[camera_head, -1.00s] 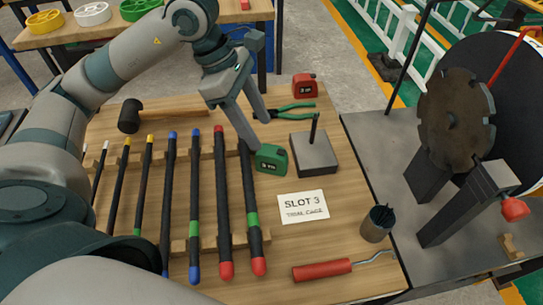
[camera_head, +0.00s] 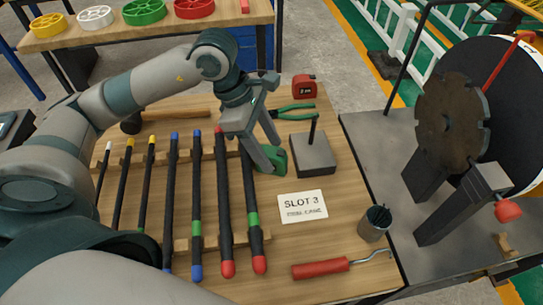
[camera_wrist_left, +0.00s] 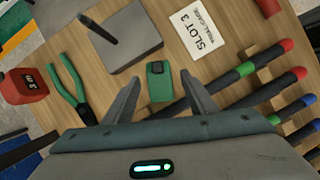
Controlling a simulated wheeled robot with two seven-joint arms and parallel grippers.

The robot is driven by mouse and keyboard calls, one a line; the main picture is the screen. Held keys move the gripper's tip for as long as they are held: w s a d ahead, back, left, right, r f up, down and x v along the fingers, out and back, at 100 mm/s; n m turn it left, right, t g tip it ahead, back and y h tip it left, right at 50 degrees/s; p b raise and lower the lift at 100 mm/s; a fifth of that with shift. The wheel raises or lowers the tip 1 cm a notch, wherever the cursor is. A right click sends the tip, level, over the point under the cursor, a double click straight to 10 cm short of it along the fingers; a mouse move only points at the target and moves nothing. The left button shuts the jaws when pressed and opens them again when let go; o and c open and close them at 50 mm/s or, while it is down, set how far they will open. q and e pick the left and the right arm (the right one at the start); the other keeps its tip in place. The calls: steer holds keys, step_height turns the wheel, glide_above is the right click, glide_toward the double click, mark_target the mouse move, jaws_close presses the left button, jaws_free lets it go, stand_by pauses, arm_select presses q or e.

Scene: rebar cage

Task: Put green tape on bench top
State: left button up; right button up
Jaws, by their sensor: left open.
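The green tape (camera_head: 281,160) is a small green tape measure lying on the wooden bench top (camera_head: 285,240), left of the metal block with a post. My left gripper (camera_head: 270,155) is over it, pointing down, and partly hides it. In the left wrist view the green tape (camera_wrist_left: 160,82) shows whole, between and just ahead of the open fingertips (camera_wrist_left: 160,88). The fingers hold nothing, and I cannot tell how high they are above the bench. My right gripper is not in view.
Coloured-end bars (camera_head: 222,200) lie on wooden racks to the left. The metal block (camera_head: 312,155), green pliers (camera_head: 293,111) and red tape measure (camera_head: 304,86) are close by. A SLOT 3 card (camera_head: 302,206), a cup (camera_head: 375,223) and a red-handled hook tool (camera_head: 320,268) lie nearer.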

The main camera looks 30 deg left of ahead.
arm_select(q)
steer(key=shift+x, duration=1.1)
jaws_close()
